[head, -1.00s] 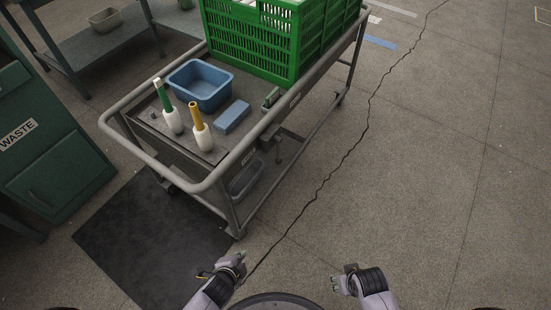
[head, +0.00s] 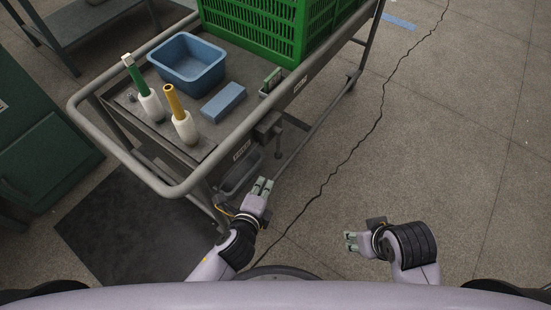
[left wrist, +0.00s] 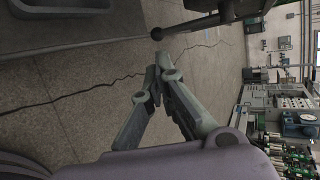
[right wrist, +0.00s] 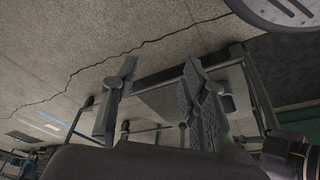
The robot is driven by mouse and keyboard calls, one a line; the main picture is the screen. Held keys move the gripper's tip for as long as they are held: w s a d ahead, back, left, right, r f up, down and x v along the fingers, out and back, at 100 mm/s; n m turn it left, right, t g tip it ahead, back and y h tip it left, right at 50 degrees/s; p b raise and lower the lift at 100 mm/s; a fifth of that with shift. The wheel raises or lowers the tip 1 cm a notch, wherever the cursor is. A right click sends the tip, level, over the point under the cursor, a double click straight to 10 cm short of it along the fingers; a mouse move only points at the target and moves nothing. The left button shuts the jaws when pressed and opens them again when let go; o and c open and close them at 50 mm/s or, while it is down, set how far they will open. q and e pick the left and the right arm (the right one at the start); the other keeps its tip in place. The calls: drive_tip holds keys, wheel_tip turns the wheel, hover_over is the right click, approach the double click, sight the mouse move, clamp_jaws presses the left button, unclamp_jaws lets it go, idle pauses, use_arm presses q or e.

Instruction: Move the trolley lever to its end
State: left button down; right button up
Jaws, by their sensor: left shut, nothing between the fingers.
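The trolley (head: 172,187) is a grey tubular-framed cart at the left and middle of the head view. Its lever (head: 278,150) hangs from a dark bracket under the near long side. In the left wrist view the lever (left wrist: 190,24) shows as a dark rod ending in a round knob, a little beyond the fingertips and apart from them. My left gripper (head: 262,186) is shut and empty, below the lever in the head view; it also shows in the left wrist view (left wrist: 157,78). My right gripper (head: 350,241) is open and empty, out to the right over bare floor.
A dark mat (head: 110,235) lies at lower left. Floor to the right is clear.

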use_arm(q)
drive_tip(key=b, duration=0.3)
approach(277, 156)
drive_tip(key=w, duration=0.1)
drive_tip(key=b+x, duration=0.1)
drive_tip(key=x, duration=0.2)
drive_tip(key=b+x, duration=0.1)
drive_tip(key=x, duration=0.2)
drive_tip(key=shift+s+d+f, duration=0.2)
drive_tip(key=shift+f, duration=0.05)
drive_tip(key=shift+w, duration=0.15)
use_arm(e)
drive_tip(key=w+a+r+t+y, duration=0.1)
drive_tip(key=w+a+r+t, duration=0.1)
drive_tip(key=w, duration=0.3)
drive_tip(key=w+a+r+t, duration=0.1)
drive_tip(key=w+r+t, duration=0.2)
drive_tip(key=w+t, duration=0.2)
drive_tip(key=shift+w+a+y, duration=0.4)
drive_tip(key=shift+w, duration=0.3)
